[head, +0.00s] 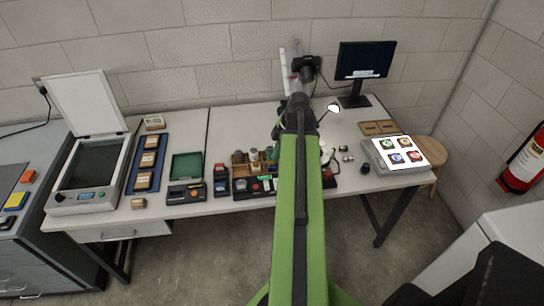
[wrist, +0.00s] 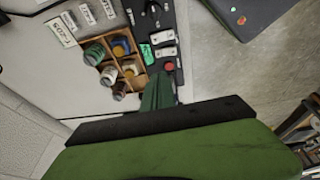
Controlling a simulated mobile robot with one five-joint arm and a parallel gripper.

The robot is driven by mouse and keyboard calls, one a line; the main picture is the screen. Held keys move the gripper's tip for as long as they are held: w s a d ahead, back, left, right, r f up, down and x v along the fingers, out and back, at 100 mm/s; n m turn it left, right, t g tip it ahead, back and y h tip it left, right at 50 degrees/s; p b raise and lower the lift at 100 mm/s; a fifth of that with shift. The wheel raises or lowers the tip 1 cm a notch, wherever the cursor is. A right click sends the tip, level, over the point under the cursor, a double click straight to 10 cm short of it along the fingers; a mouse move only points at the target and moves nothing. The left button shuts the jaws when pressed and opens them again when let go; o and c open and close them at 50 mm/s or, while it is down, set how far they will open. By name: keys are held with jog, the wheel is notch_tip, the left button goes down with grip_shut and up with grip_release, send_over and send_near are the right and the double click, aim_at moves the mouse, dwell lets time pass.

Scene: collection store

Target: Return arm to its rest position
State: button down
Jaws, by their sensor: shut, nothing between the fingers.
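My arm reaches out over the table in the head view, its long green link running up the middle of the picture. Its dark far end lies in front of the back wall, and the fingers cannot be made out there. In the wrist view my gripper (wrist: 158,90) is shut and empty, its narrow green fingers together beyond a dark bar.
The wooden tray also shows in the head view (head: 240,171), left of my arm. A scanner (head: 83,190) stands open at the left. A monitor (head: 366,60), a lit panel (head: 376,159), a stool (head: 428,149) and a fire extinguisher (head: 523,163) are right. Floor is clear in front.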

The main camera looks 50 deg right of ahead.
jog(key=shift+d+r, duration=0.15)
jog(key=shift+r, duration=0.15)
jog(key=w+a+n+g, duration=0.1)
jog(key=w+a+n, duration=0.1)
jog(key=w+a, duration=0.45)
jog(key=w+a+n, duration=0.1)
jog(key=w+a, duration=0.2)
jog(key=a, duration=0.7)
jog(key=w+a+n+g, duration=0.15)
jog(key=w+a, duration=0.25)
jog(key=a, duration=0.4)
jog(key=s+a+f+m+h, duration=0.1)
jog(key=a+m+h, duration=0.1)
jog(key=a+m, duration=1.2)
jog(key=a, duration=0.4)
jog(key=shift+s, duration=0.2)
jog(key=shift+m, duration=0.25)
